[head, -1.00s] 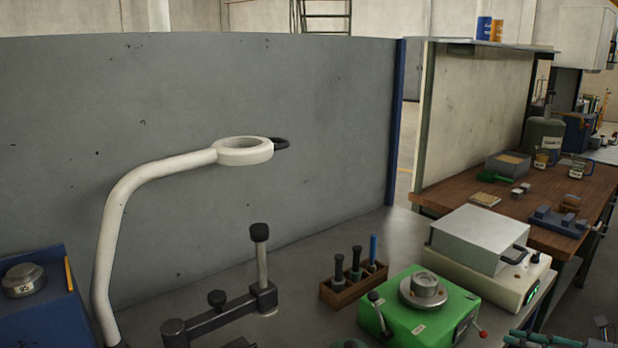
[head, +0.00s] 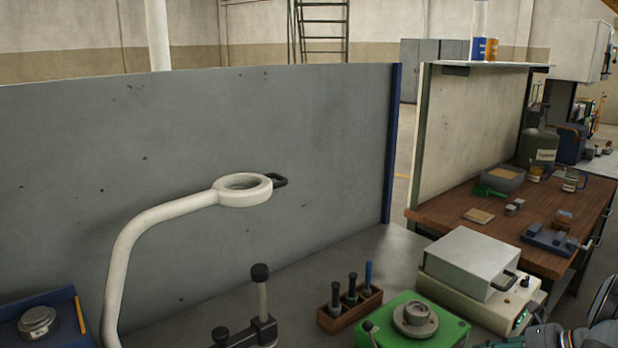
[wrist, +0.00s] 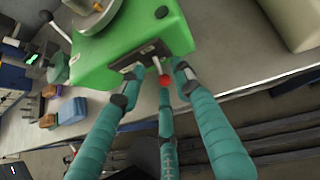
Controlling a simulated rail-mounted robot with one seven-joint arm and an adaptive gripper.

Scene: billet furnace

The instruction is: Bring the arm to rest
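My gripper (wrist: 158,76) shows in the wrist view with its teal fingers spread apart and nothing held between them. The fingertips appear in front of the green device (wrist: 120,45), near its dark front panel and a lever with a red knob (wrist: 165,80). I cannot tell whether they touch it. The same green device (head: 440,325) stands on the grey bench in the head view.
A beige box-topped instrument (head: 468,305) stands right of the green device. A wooden rack with handled tools (head: 340,318), a clamp-like stand (head: 262,330) and a white ring lamp (head: 150,222) stand to the left. A wooden table (head: 440,212) lies behind right.

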